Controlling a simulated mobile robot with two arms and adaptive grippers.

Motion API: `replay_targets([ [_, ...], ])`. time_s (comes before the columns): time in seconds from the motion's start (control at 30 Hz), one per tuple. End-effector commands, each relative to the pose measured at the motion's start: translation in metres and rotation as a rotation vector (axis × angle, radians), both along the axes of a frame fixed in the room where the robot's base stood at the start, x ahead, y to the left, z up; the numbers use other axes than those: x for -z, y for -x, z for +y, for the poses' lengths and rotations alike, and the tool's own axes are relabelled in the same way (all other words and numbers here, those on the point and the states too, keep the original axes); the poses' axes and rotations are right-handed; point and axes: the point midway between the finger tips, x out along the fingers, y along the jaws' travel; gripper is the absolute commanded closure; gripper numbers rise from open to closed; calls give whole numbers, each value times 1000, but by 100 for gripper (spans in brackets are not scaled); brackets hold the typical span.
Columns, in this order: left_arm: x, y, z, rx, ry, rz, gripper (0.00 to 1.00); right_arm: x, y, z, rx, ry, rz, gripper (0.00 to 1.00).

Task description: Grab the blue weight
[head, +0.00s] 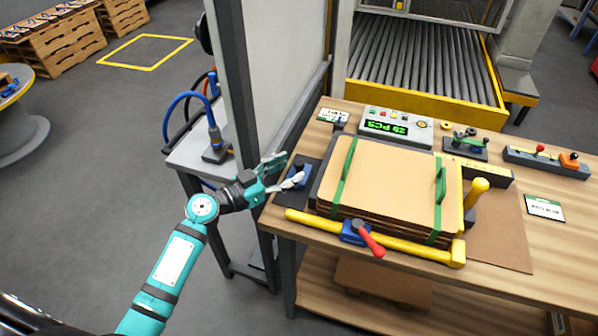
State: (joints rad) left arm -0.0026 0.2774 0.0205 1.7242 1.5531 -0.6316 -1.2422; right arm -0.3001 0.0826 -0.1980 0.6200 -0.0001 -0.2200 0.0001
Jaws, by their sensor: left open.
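A small blue block, which looks like the blue weight (301,174), sits on a dark pad (282,197) at the left end of the wooden table. My left gripper (291,172) is open, with its fingers pointing right at the blue weight. The fingers partly cover the weight, and I cannot tell whether they touch it. My right gripper is not in view.
A stack of cardboard blanks (396,178) with green straps stands right of the weight. A yellow bar (410,250) with a blue clamp and red lever (358,233) runs along its front. A counter box (396,126) stands behind. A pale panel (278,65) rises behind my gripper.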

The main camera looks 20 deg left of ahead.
Motion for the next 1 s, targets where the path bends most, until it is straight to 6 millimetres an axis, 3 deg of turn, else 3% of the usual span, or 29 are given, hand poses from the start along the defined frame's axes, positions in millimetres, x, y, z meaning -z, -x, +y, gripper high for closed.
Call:
replay_targets([
  [0.03, -7, -8, -7, 1, 5, 0, 48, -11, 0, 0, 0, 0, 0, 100],
  [0.2, -3, -26, -20, 0, 3, 0, 48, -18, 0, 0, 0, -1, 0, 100],
  [0.5, 0, -30, -23, 1, -1, -1, 48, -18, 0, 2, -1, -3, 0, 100],
  [0.9, 0, -30, -23, 1, -1, -1, 99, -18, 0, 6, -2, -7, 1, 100],
  [1.0, 0, -30, -23, 1, -1, -1, 100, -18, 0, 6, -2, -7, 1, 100],
])
